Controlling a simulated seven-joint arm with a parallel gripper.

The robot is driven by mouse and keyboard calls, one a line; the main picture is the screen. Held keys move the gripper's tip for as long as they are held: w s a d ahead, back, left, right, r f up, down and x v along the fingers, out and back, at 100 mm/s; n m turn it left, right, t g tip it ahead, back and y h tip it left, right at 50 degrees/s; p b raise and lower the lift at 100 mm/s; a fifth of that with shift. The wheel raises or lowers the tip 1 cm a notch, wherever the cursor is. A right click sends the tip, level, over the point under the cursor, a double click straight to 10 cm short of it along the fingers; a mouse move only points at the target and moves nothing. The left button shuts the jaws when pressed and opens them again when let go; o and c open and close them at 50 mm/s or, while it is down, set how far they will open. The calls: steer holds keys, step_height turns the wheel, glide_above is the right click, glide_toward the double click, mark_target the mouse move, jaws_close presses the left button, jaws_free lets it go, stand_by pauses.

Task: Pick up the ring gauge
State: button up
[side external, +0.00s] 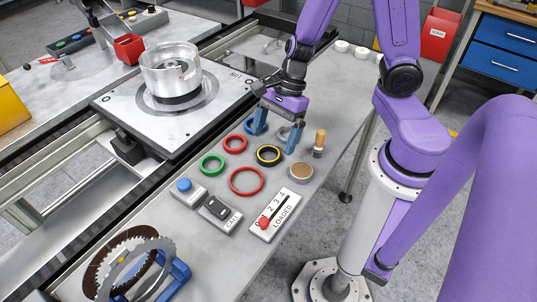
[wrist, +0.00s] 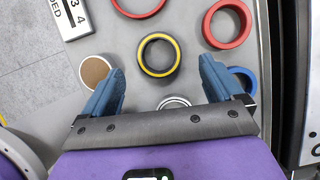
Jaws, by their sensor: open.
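My gripper (side external: 275,140) is open and empty, pointing down over the group of rings on the grey bench. A small silver metal ring (side external: 284,132), the likeliest ring gauge, lies flat between and below the fingers. In the wrist view this silver ring (wrist: 173,102) is partly hidden by the gripper's body. A black ring with a yellow band (side external: 268,155) lies just beyond the fingertips; in the wrist view the black and yellow ring (wrist: 158,56) sits ahead of the gap between the fingers (wrist: 160,72).
A blue ring (side external: 251,126) lies close beside one finger; a brown-topped disc (side external: 301,171) and wooden-handled tool (side external: 319,143) are near the other. Red rings (side external: 246,181), a green ring (side external: 212,165), a numbered LOADED plate (side external: 275,215) and a pallet with a metal housing (side external: 171,75) surround.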

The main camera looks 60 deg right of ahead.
mark_target(268, 158)
steer(key=shift+x, duration=1.65)
steer(key=c, duration=1.2)
